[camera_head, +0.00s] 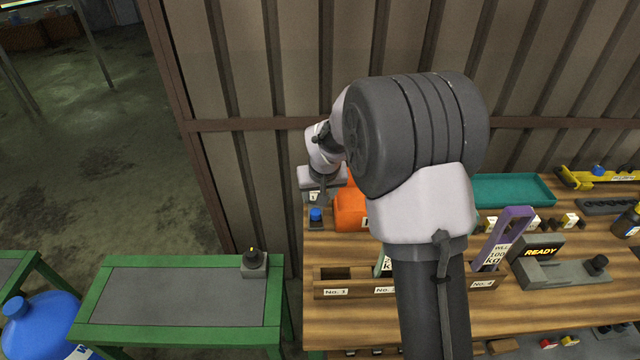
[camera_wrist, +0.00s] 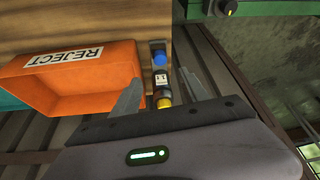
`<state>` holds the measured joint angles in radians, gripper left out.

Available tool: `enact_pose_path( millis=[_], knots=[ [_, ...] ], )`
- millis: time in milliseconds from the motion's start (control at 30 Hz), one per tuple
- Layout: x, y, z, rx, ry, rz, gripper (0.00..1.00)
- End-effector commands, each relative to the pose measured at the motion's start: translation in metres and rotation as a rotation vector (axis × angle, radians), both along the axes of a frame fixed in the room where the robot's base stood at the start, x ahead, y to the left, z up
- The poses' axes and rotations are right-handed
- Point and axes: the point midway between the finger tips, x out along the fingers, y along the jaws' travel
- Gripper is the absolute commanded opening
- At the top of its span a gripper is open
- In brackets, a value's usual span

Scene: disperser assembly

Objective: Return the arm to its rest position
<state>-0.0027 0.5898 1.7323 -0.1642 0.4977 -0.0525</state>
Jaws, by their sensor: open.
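My arm fills the middle of the head view, bent over the bench. My gripper (camera_head: 321,178) is at its far end, above the bench's back left corner; its fingertips are not clear there. In the wrist view my gripper (camera_wrist: 160,76) shows two fingers spread apart. A small dark piece with a white label and a yellow end (camera_wrist: 163,102) shows in the gap between them. I cannot tell whether it is between the fingers or beyond them. Neither finger clearly touches it.
An orange bin (camera_head: 350,211) marked REJECT in the wrist view (camera_wrist: 85,85) is close beside the gripper. A blue-topped block (camera_head: 316,215) stands left of it. My arm partly covers a wooden rack (camera_head: 345,284).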

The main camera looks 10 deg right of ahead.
Motion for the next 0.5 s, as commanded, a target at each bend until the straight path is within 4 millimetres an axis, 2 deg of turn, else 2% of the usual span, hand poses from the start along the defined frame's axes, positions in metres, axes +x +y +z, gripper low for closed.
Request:
enact_pose_path(
  millis=[33, 200, 500],
  knots=[
    [-0.004, 0.0, 0.013, 0.0, -0.001, 0.0, 0.52],
    [-0.013, 0.001, 0.032, 0.0, 0.001, 0.0, 0.52],
    [-0.015, 0.001, 0.034, 0.0, 0.002, 0.0, 0.52]
  ],
)
